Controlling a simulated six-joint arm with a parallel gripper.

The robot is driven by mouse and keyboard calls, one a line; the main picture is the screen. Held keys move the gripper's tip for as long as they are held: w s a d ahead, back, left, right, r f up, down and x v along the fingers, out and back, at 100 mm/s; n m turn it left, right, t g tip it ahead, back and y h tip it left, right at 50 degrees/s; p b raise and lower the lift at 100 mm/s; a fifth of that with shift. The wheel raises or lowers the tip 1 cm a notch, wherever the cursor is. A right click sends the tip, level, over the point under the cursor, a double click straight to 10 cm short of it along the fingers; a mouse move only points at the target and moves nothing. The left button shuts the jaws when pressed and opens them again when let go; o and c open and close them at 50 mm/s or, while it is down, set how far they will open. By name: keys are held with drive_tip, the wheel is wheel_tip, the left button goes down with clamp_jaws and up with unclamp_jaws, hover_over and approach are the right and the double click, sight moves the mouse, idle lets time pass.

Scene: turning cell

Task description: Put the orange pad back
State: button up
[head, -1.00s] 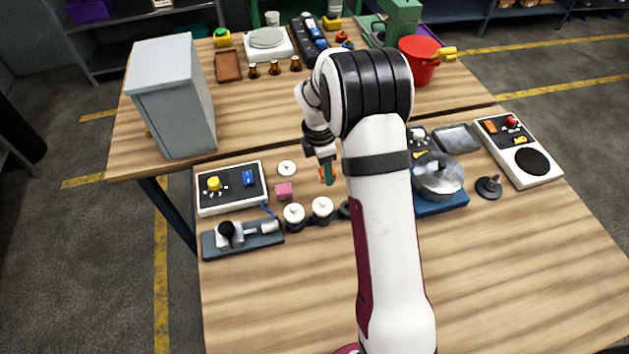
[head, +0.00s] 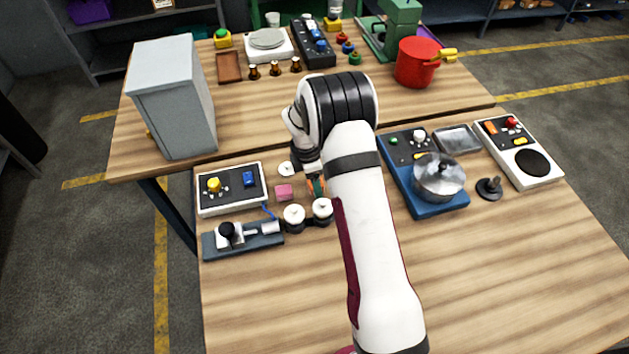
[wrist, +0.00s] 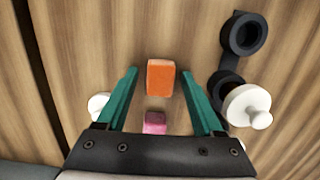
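The orange pad (wrist: 160,78) is a small block lying on the wood table, seen in the wrist view between my fingertips. My gripper (wrist: 159,72) is open, its two green fingers on either side of the pad with a gap at each side. I cannot tell whether the fingertips are down at the pad's height. In the head view only a finger and a sliver of orange show left of my arm, which hides the rest. A pink block (head: 284,191) lies left of the gripper; it also shows in the wrist view (wrist: 155,121).
A black holder (wrist: 231,68) with an empty ring and white-knobbed lids (head: 294,213) stands close beside the gripper. A white knobbed disc (head: 287,168) is near. A control box (head: 231,188) and blue-based fixture (head: 243,240) stand left; a pot (head: 438,180) stands right.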

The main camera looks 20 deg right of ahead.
sight(309, 184)
wheel_tip(309, 184, up, 12)
drive_tip(key=a, duration=0.1)
drive_tip(key=s+a+r+m+y, duration=0.1)
drive_tip(key=s+r+m, duration=0.4)
drive_tip(key=s, duration=0.2)
drive_tip(key=s+a+r+m, duration=0.2)
drive_tip(key=s+r+m, duration=0.35)
drive_tip(key=s, duration=0.25)
drive_tip(key=s+a+m+y, duration=0.2)
drive_tip(key=s+a+m, duration=0.1)
drive_tip(key=s+m, duration=1)
drive_tip(key=s+f, duration=0.1)
drive_tip(key=s, duration=0.4)
